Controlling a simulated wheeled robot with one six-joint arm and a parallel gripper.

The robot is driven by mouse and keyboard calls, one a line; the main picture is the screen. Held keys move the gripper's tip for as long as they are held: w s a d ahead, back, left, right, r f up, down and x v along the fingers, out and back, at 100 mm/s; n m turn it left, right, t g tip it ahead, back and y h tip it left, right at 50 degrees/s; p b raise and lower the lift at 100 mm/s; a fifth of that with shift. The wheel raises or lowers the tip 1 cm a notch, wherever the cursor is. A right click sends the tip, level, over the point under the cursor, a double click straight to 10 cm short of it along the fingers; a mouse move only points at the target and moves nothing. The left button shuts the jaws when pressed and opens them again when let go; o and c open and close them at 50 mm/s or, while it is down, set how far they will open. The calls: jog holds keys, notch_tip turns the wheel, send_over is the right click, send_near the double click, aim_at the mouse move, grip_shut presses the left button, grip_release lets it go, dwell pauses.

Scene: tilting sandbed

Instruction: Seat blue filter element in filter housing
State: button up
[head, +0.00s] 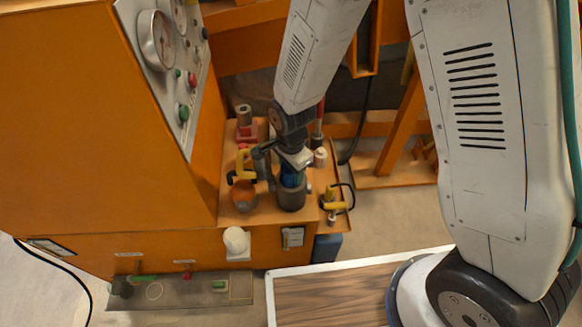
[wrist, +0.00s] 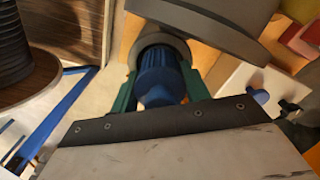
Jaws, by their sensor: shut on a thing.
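The blue filter element (head: 292,178) is held upright by my gripper (head: 290,168). Its lower end is at the mouth of the dark grey filter housing (head: 291,197), which stands on the orange bench. In the wrist view the ribbed blue element (wrist: 160,75) sits between the green fingers of my gripper (wrist: 157,88), which are shut on it. The round grey rim of the housing (wrist: 178,42) shows around the element's far end. How deep the element goes into the housing cannot be told.
An orange-brown round pot (head: 244,196) stands left of the housing, with a yellow-handled tool (head: 243,166) behind it. A red-based part (head: 246,126) is farther back. A yellow-topped item (head: 333,203) lies on the right ledge. A gauge panel (head: 165,60) rises at left.

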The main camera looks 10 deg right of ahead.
jog(key=shift+f, duration=0.65)
jog(key=o, duration=1.1)
jog(key=shift+r, duration=0.1)
notch_tip(320, 180, up, 8)
jog(key=shift+f, duration=0.2)
